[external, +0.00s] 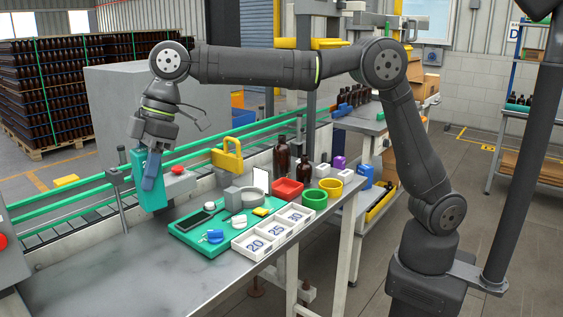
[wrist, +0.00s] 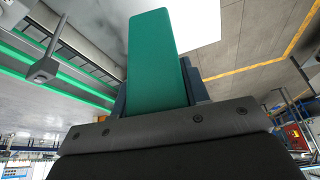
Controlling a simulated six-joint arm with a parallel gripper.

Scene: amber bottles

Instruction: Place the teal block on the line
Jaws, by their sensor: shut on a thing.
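The teal block (external: 149,180) is a tall block held upright in my gripper (external: 152,172), near the conveyor edge at the left of the metal table. My gripper's blue fingers are shut on it. In the wrist view the teal block (wrist: 156,60) fills the middle, between the blue fingers of my gripper (wrist: 160,95). Whether its lower end touches anything is unclear. The line is the conveyor with green rails (external: 85,191) behind the table; green rails (wrist: 60,70) also show at the left in the wrist view.
A teal tray (external: 188,233) with small items lies on the metal table (external: 110,285). Beside it are a white numbered box (external: 262,246), a red bin (external: 288,188), a green cup (external: 314,199) and brown bottles (external: 281,158). The table's front left is clear.

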